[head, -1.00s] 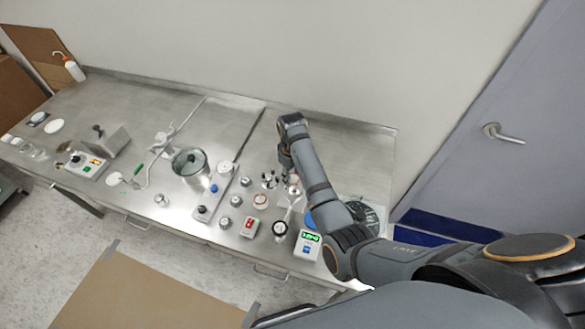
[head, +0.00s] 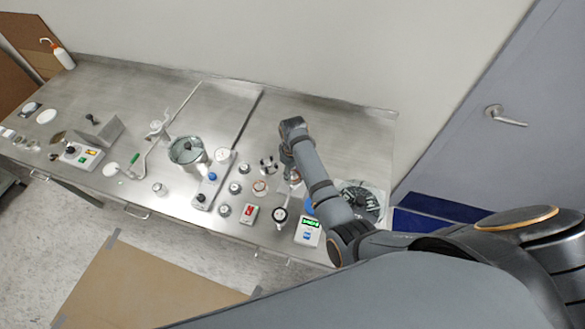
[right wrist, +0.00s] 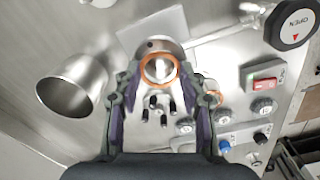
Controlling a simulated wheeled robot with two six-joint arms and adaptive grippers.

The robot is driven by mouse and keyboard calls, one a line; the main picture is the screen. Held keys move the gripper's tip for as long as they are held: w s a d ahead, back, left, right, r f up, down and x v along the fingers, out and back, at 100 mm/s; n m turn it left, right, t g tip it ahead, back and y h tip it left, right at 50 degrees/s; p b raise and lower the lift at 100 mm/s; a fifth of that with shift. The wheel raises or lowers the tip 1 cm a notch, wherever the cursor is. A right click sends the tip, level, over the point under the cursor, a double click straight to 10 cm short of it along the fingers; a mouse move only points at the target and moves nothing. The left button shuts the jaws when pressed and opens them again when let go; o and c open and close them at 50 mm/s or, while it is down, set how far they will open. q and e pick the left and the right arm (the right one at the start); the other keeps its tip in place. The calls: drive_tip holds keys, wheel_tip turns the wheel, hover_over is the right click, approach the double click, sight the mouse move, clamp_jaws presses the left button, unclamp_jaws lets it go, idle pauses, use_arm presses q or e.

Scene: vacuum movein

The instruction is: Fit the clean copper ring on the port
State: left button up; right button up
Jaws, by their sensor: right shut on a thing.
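My right gripper (right wrist: 160,72) is shut on the copper ring (right wrist: 176,66), which sits between its two fingertips in the right wrist view. The ring is orange and lies over or around the round metal mouth of the port (right wrist: 158,70). I cannot tell whether it is seated or just above it. In the head view my right gripper (head: 291,172) is over the right part of the bench, and the ring is too small to make out there. My left gripper is not in view.
A metal cup (right wrist: 75,84) stands left of the port. Black-tipped posts (right wrist: 157,104) stand close below it. A valve knob marked OPEN (right wrist: 290,24) and a red switch (right wrist: 264,86) are to the right. A display box (head: 308,231) stands near the bench's front edge.

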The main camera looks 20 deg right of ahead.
drive_tip(key=shift+w, duration=0.15)
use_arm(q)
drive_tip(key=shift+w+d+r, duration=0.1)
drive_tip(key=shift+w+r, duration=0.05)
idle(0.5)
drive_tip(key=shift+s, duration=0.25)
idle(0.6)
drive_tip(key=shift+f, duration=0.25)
use_arm(e)
drive_tip(key=shift+f, duration=0.6)
idle(0.4)
drive_tip(key=o, duration=0.9)
drive_tip(key=shift+c, duration=0.2)
drive_tip(key=shift+r, duration=0.1)
